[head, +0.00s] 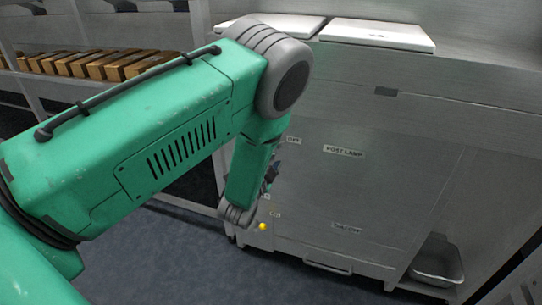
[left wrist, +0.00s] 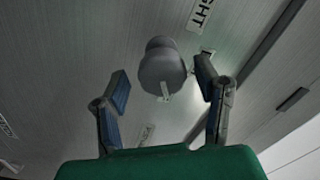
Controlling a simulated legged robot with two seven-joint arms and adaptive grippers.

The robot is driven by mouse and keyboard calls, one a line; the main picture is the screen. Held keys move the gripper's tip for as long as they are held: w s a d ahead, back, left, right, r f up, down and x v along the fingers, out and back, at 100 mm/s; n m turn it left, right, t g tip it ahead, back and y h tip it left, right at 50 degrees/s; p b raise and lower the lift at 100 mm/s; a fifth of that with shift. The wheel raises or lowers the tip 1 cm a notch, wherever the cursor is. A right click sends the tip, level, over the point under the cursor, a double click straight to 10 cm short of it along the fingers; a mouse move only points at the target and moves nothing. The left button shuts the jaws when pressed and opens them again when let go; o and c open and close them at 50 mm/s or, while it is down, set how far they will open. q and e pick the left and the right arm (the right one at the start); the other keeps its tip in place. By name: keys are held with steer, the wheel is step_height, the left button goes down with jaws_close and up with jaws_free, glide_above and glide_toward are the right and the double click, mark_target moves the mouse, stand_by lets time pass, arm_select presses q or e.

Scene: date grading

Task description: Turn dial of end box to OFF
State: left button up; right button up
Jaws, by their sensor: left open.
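The end box (head: 370,190) is a grey panelled cabinet, with an OFF label (head: 293,140) beside my forearm in the head view. In the left wrist view a round grey dial (left wrist: 162,68) with a small pale pointer mark stands out from the panel. My left gripper (left wrist: 163,82) is open, one finger on each side of the dial, with visible gaps in the picture. I cannot tell the remaining depth to the dial. In the head view my left gripper (head: 270,177) is mostly hidden behind my green arm, and the dial is hidden there. My right gripper is not in view.
A post lamp label (head: 344,151) is on the panel, and a small yellow round part (head: 262,226) sits low near my arm. White lids (head: 375,34) lie on top. A metal bin (head: 437,262) stands at lower right. Wooden blocks (head: 95,66) line a shelf at left.

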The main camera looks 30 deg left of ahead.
arm_select(q)
steer(key=v, duration=1.1)
steer(key=shift+s+d, duration=0.2)
steer(key=shift+s, duration=0.15)
steer(key=shift+f, duration=0.1)
steer(key=s+f+n+g+h+p, duration=0.1)
steer(key=s+f+n+g+p, duration=0.4)
steer(key=s+f+g, duration=0.25)
steer(key=s+d+n+g+h+p, duration=0.1)
steer(key=s+g, duration=0.3)
steer(key=s, duration=0.5)
steer(key=s+d+f+n+g+h+p, duration=0.1)
steer(key=s+d+n+g+h+p, duration=0.1)
steer(key=s, duration=0.8)
steer(key=d+g+p, duration=0.1)
steer(key=d+g, duration=0.1)
steer(key=g, duration=0.1)
steer(key=shift+d+n, duration=0.3)
steer(key=shift+n, duration=0.1)
